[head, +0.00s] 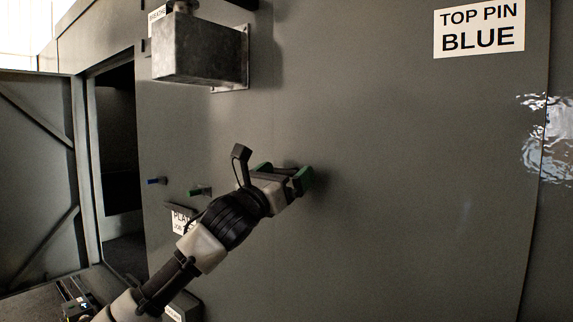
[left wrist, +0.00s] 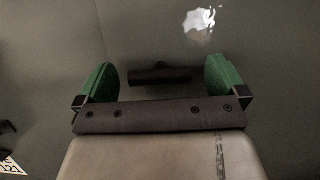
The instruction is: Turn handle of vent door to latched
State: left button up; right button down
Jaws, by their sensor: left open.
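My left gripper (head: 284,176) is open, with its green fingertips up close to a large grey panel (head: 400,200) in the head view. In the left wrist view, a short dark bar (left wrist: 160,75) with a small bump at its middle shows between the two fingers (left wrist: 160,84). It looks like a handle, lying crosswise in that view, with a gap to each finger. In the head view it is hidden behind the gripper. I cannot tell whether the door is latched. My right gripper is not in view.
A metal box (head: 195,50) juts from the panel above my left arm. A framed door (head: 35,170) stands beside a dark opening (head: 118,150). A "TOP PIN BLUE" sign (head: 479,28) is upper right.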

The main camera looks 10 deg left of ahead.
pick_arm(q)
jog(key=shift+w+d+r, duration=0.15)
jog(key=shift+w, duration=0.25)
jog(key=shift+c, duration=0.3)
jog(key=c, duration=0.7)
jog(key=shift+c, duration=0.2)
